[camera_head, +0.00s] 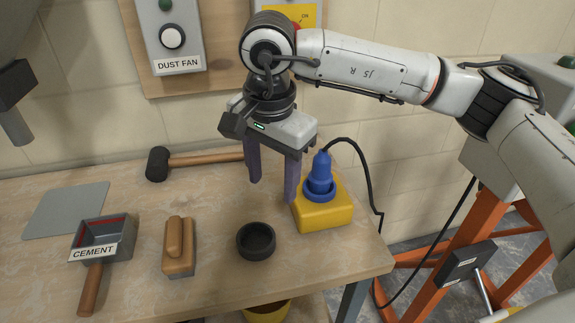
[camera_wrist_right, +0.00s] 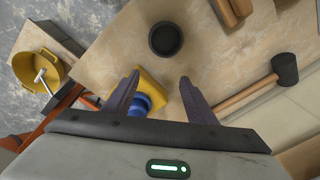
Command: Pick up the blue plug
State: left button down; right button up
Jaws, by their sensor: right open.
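The blue plug (camera_head: 321,168) stands upright in a blue socket (camera_head: 319,188) on top of a yellow box (camera_head: 325,211) at the table's right end. A black cable runs from the plug over to the right. My right gripper (camera_head: 272,190) points down, open and empty, just left of the plug; its right finger is close to the plug and box. In the right wrist view, the blue plug and socket (camera_wrist_right: 141,104) show partly behind the left finger of my gripper (camera_wrist_right: 158,84), so the plug is not clearly between the fingers. My left gripper is not in view.
On the table are a black round dish (camera_head: 256,241), a wooden float (camera_head: 179,246), a cement scoop (camera_head: 103,238), a mallet (camera_head: 158,164) and a grey plate (camera_head: 65,210). A dust fan switch (camera_head: 172,37) is on the wall. An orange frame (camera_head: 455,264) stands right.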

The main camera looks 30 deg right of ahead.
aim_at(320, 150)
jog(key=d+h, duration=0.1)
jog(key=d, duration=0.2)
jog(key=w+d+r+h, duration=0.1)
jog(key=d, duration=0.3)
jog(key=w+d+m+h, duration=0.1)
jog(key=d, duration=0.3)
jog(key=shift+w+r+h, duration=0.2)
jog(key=shift+w+h, duration=0.05)
jog(key=shift+h, duration=0.15)
jog(key=shift+s+x, duration=0.15)
jog(key=shift+x, duration=1.4)
jog(key=shift+s+x, duration=0.1)
jog(key=shift+x, duration=1.4)
jog(key=shift+a, duration=0.1)
jog(key=shift+c, duration=0.4)
jog(key=c, duration=0.9)
